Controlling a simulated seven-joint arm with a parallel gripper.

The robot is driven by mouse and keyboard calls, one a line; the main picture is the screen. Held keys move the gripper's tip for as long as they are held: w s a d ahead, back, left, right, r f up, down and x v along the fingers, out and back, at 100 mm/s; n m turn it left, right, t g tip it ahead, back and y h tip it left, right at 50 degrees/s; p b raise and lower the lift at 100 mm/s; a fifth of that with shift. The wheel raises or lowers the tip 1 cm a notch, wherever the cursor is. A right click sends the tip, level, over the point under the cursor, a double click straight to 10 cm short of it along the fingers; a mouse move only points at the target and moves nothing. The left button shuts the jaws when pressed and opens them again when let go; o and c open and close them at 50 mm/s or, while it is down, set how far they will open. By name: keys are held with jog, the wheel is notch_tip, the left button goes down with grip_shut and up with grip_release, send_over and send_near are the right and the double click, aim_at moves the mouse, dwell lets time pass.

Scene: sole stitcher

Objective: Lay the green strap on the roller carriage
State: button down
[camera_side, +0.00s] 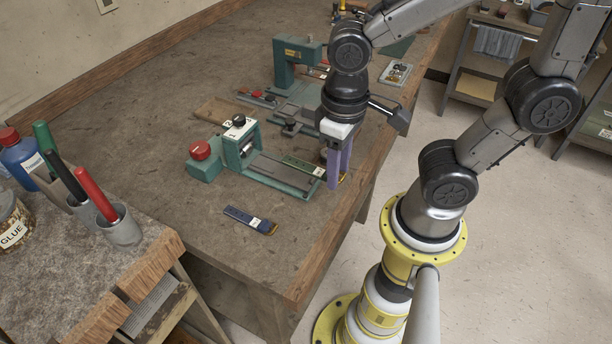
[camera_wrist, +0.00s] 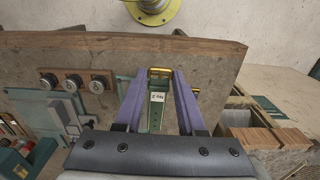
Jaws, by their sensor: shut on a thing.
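The green strap (camera_side: 302,164) has a pale label and a gold buckle. In the wrist view the strap (camera_wrist: 155,117) runs between my purple fingers, with its buckle near their tips. My gripper (camera_side: 336,182) is shut on the strap's buckle end, at the right end of the green machine; it also shows in the wrist view (camera_wrist: 163,75). In the side view the strap lies over or beside the far side of the long carriage bed (camera_side: 277,178); I cannot tell whether it touches. The fingers hide part of the strap's buckle end.
The machine has a red knob (camera_side: 201,149) at its left end. A dark blue strap (camera_side: 250,220) lies on the open table in front. A larger green machine (camera_side: 290,62) stands behind. Cups with handled tools (camera_side: 120,228) stand on the near left bench. The table's right edge is close to my gripper.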

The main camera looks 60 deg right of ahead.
jog(key=s+d+r, duration=0.1)
jog(key=s, duration=0.2)
send_over(304, 178)
jog(key=f, duration=0.6)
jog(key=shift+s+f, duration=0.25)
jog(key=shift+s, duration=0.05)
jog(key=shift+w+f, duration=0.15)
jog(key=shift+f, duration=0.1)
jog(key=shift+w+f, duration=0.15)
jog(key=shift+f, duration=1.5)
jog(key=shift+f, duration=0.1)
